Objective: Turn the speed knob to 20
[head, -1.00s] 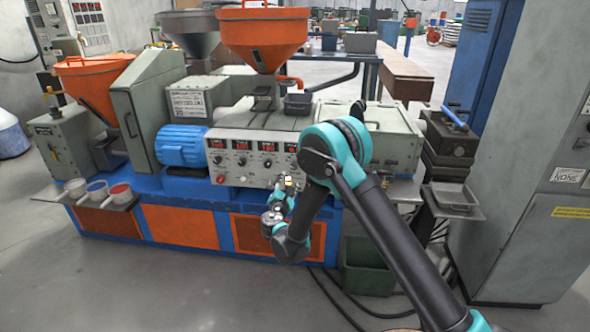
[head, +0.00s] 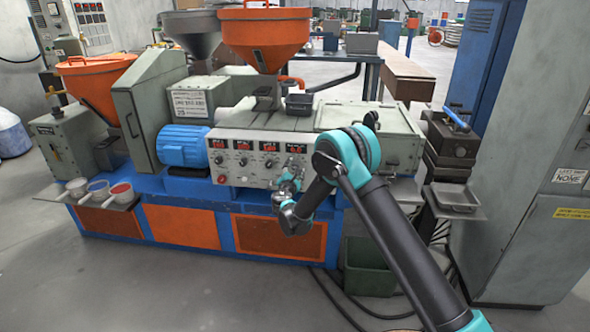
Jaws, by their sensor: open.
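The control panel (head: 230,172) is on the front of the machine. It has a row of red displays (head: 243,145) with dark round knobs below them. One knob (head: 243,162) shows near the middle, and another (head: 268,163) shows to its right. The labels are too small to read, so I cannot tell which knob is the speed knob. My gripper (head: 292,172) is open at the panel's right part, under the rightmost display, and hides what lies behind it. I cannot tell if it touches a knob.
A red button (head: 221,179) sits low on the panel's left. A blue motor (head: 183,146) stands left of the panel. Orange hopper (head: 264,38) rises above. Several cups (head: 98,188) sit on a shelf at the left. A green bin (head: 368,268) stands below my arm. The floor in front is clear.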

